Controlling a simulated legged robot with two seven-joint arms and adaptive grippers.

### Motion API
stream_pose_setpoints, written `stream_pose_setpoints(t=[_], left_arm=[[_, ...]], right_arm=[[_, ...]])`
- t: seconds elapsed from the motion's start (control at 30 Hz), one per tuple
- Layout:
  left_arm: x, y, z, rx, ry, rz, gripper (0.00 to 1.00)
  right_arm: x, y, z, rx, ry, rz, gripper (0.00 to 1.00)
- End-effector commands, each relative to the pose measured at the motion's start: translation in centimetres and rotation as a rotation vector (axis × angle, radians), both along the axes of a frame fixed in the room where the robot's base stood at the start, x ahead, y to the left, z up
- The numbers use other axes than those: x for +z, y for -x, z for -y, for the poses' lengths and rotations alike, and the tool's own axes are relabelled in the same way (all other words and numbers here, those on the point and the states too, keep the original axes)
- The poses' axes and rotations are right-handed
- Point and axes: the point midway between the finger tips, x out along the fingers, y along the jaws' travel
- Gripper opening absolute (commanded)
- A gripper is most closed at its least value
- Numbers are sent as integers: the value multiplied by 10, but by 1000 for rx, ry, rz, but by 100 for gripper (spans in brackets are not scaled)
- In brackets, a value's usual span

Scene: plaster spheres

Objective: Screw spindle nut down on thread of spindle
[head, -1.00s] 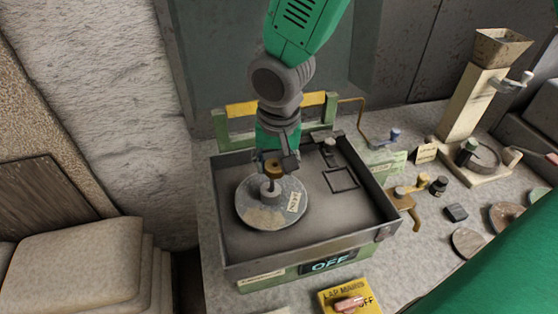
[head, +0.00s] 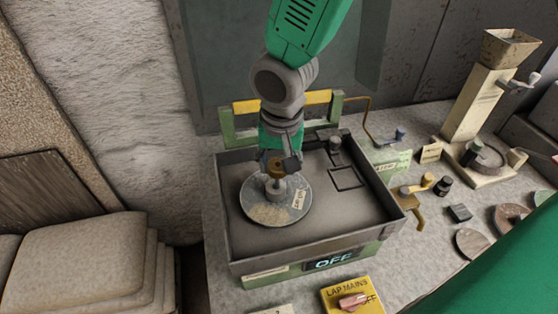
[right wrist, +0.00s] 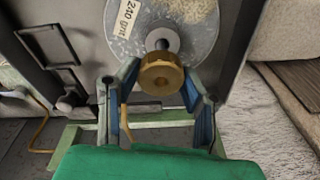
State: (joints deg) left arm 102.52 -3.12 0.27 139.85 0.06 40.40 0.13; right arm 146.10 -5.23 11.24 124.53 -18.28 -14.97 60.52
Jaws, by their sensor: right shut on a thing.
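The brass spindle nut (head: 276,169) is between the fingers of my right gripper (head: 277,161), which is shut on it. The grey spindle (head: 275,187) stands up from the middle of the round lap disc (head: 262,213), just below the nut. In the right wrist view the spindle (right wrist: 162,42) shows behind the nut. I cannot tell whether the nut touches the thread. My left gripper is not in view.
The disc lies in a grey, walled tray (head: 320,237) with a display reading OFF. A square outline (head: 347,179) marks the tray floor at right. A yellow LAP MAINS switch box (head: 352,296) stands in front. Several small parts and a hopper device (head: 487,85) are at right.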

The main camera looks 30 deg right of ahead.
Motion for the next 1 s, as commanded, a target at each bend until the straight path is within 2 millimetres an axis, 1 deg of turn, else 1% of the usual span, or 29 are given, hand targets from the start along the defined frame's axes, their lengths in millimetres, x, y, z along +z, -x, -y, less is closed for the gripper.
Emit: stream_pose_setpoints(t=[0.3, 0.47, 0.73, 1.0], left_arm=[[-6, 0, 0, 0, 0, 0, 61], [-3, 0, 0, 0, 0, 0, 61], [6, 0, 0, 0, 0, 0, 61], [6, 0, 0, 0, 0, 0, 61]], right_arm=[[-10, 0, 3, -2, -4, 0, 0], [-7, 0, 2, -2, -2, -1, 0], [0, 0, 0, 0, 0, 0, 0], [-1, 0, 1, -1, -1, 0, 0]])
